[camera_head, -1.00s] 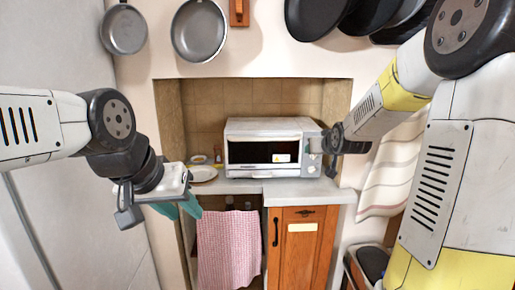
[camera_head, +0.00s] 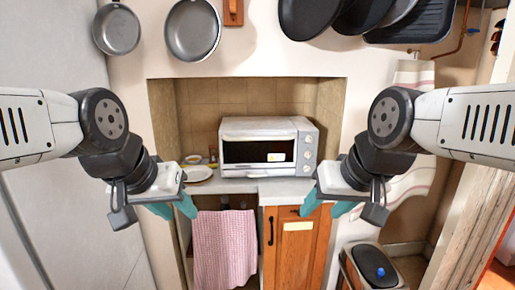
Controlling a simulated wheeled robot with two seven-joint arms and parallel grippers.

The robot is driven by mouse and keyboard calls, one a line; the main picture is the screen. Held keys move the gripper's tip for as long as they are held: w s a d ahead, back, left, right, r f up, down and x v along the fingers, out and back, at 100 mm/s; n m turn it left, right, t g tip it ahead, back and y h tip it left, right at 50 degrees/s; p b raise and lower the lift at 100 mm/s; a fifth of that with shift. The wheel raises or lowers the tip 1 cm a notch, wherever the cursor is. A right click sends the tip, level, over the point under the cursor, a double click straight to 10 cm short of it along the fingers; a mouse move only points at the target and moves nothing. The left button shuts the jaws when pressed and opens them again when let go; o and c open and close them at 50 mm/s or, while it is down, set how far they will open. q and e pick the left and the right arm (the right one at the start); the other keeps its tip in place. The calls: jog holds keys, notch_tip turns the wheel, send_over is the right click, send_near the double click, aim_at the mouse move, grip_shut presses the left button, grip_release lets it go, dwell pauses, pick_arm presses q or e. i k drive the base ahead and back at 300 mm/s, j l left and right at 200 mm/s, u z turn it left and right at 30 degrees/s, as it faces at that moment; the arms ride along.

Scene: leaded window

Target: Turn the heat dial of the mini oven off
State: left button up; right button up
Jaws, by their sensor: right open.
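The white mini oven (camera_head: 234,127) stands on the counter in the wall niche with its dark glass door shut. Its right front panel carries a column of small round dials (camera_head: 307,154). Which one is the heat dial, and where its pointer stands, is too small to tell. My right gripper (camera_head: 326,206) is open and empty, with teal fingers, in front of and below the oven's right side, apart from the dials. My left gripper (camera_head: 174,208) is open and empty to the left of the oven, in front of the counter.
A white plate (camera_head: 197,174) and small items lie left of the oven. A checked towel (camera_head: 224,245) hangs below the counter beside a wooden cabinet door (camera_head: 293,250). Pans (camera_head: 193,30) hang above. A bin (camera_head: 374,266) stands at lower right.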

aim_at(308, 138)
jog(key=i+z, duration=0.1)
jog(key=z, duration=0.25)
jog(key=i+z, duration=0.15)
jog(key=z, duration=0.2)
jog(key=i+z, duration=0.15)
jog(key=z, duration=0.2)
